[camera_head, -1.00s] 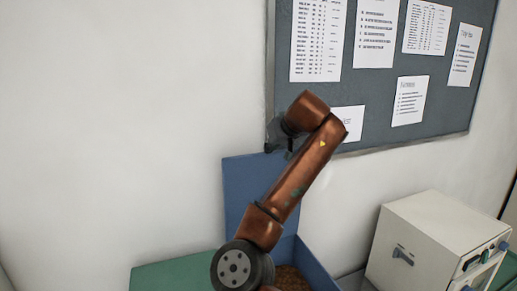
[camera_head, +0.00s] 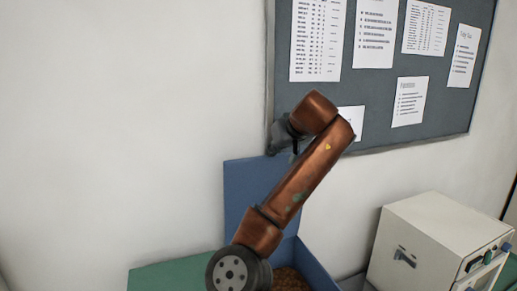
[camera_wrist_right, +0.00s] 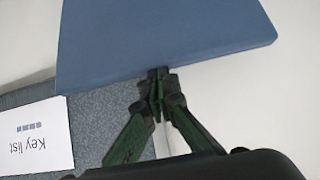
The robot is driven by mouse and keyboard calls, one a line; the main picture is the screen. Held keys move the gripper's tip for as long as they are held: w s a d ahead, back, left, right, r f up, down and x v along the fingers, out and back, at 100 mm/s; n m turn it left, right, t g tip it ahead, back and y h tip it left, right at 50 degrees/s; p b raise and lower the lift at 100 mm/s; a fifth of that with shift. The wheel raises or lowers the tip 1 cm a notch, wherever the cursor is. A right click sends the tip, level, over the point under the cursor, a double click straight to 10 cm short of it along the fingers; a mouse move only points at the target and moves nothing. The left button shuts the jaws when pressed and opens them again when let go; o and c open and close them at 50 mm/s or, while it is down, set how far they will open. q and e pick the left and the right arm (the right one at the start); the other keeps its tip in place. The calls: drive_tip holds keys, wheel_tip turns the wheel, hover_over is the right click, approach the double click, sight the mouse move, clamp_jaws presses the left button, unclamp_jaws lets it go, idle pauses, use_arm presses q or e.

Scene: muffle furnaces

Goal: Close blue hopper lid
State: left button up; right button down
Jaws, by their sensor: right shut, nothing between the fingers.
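The blue hopper (camera_head: 313,262) stands at the bottom centre of the head view, with brown granular material inside. Its blue lid (camera_head: 240,185) stands upright, open, against the wall side. My right arm crosses in front and hides part of the lid and hopper. My right gripper (camera_head: 284,138) is at the lid's top edge, partly hidden by my wrist. In the right wrist view the lid (camera_wrist_right: 160,35) fills the upper middle, and my right gripper (camera_wrist_right: 158,78) is shut and empty, its fingertips at the lid's edge. Contact cannot be told. My left gripper is not in view.
A grey notice board (camera_head: 375,100) with several papers hangs on the wall close behind my right gripper. A white furnace (camera_head: 425,240) stands right of the hopper. A green surface (camera_head: 165,276) lies to the left of the hopper.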

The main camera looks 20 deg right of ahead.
sight(270, 164)
drive_tip(key=shift+f, duration=0.55)
drive_tip(key=shift+s+a+f+b, duration=0.1)
drive_tip(key=shift+s+f+b, duration=0.05)
drive_tip(key=shift+s+b, duration=0.4)
drive_tip(key=shift+s+a+f+b, duration=0.1)
drive_tip(key=shift+s+b, duration=0.3)
drive_tip(key=shift+s, duration=0.25)
drive_tip(key=s+f+v, duration=0.1)
drive_tip(key=v, duration=1)
drive_tip(key=shift+d+f, duration=0.1)
drive_tip(key=shift+d, duration=0.05)
